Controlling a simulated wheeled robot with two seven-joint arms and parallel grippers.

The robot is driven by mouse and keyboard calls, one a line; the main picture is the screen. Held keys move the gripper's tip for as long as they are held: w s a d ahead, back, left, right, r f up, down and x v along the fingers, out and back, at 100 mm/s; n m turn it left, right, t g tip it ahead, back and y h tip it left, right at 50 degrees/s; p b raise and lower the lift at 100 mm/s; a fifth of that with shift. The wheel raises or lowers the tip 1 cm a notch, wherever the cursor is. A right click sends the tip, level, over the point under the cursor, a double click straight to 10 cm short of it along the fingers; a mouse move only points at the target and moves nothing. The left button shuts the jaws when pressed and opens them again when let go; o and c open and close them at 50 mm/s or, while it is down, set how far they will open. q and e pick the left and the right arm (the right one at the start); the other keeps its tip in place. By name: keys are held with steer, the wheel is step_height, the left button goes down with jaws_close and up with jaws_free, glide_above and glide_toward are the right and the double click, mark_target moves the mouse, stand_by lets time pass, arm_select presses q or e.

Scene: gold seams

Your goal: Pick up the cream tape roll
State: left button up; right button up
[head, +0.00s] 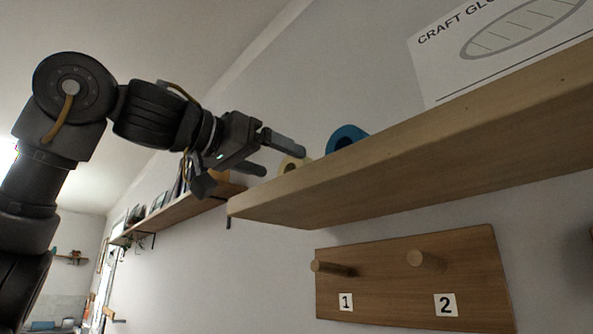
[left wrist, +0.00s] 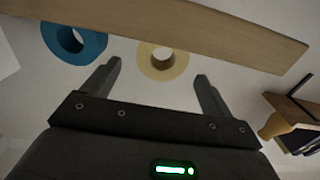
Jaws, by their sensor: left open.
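The cream tape roll (head: 290,164) sits on the wooden shelf near its left end in the head view, partly hidden by the shelf edge and my gripper. My left gripper (head: 284,157) is open and empty. In the left wrist view its two fingers (left wrist: 157,82) point toward the roll, one on either side and short of it. My right gripper is in neither view.
A blue tape roll (head: 345,137) sits beside the cream one on the shelf (head: 420,145). A pegboard (head: 400,285) with pegs 1 and 2 hangs below. A craft glue sheet (head: 480,45) is behind the shelf. Another long shelf (head: 175,215) runs along the wall farther left.

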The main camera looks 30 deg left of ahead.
mark_target(292, 163)
arm_select(q)
steer(key=p+x, duration=0.3)
steer(key=x, duration=0.2)
steer(key=shift+a, duration=0.1)
steer(key=shift+w+f, duration=0.15)
steer(key=shift+w, duration=0.15)
steer(key=shift+s, duration=0.3)
steer(key=shift+w, duration=0.15)
steer(key=c, duration=1.1)
steer(key=shift+r, duration=0.2)
